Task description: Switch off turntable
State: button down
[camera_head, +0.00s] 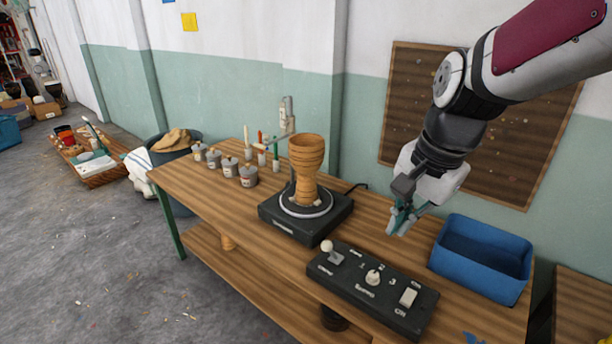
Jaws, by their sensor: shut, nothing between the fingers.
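The turntable (333,215) is a black square base with a round platter on the wooden bench. A wooden goblet drum (306,165) stands upright on the platter. In front and to the right lies a black control box (345,284) with a ball-topped lever (328,247) at its left, a round knob (373,277) in the middle and a white rocker switch (408,297) at its right. The labels are too small to read surely. My gripper (397,226) is shut and empty, pointing down above the bench, behind the control box and apart from it.
A blue bin (483,256) stands on the bench to the right of my gripper. Several small grey pots (230,167) and upright tools line the back left of the bench. A brown pegboard (425,120) hangs on the wall behind. Bare bench top lies between turntable and bin.

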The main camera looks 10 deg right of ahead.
jog(key=w+d+f+m+g+b, duration=0.1)
jog(key=w+d+f+m+b, duration=0.1)
jog(key=w+d+f+m, duration=0.7)
jog(key=m+g, duration=0.1)
jog(key=m, duration=0.6)
send_over(412, 290)
notch_tip(412, 290, down, 11)
jog(key=shift+h+b, duration=0.3)
jog(key=shift+h, duration=0.1)
jog(key=shift+a, duration=0.1)
notch_tip(412, 290, down, 13)
jog(key=shift+s+r+b, duration=0.1)
jog(key=shift+r+b, duration=0.05)
jog(key=shift+b, duration=0.25)
jog(key=shift+f, duration=0.7)
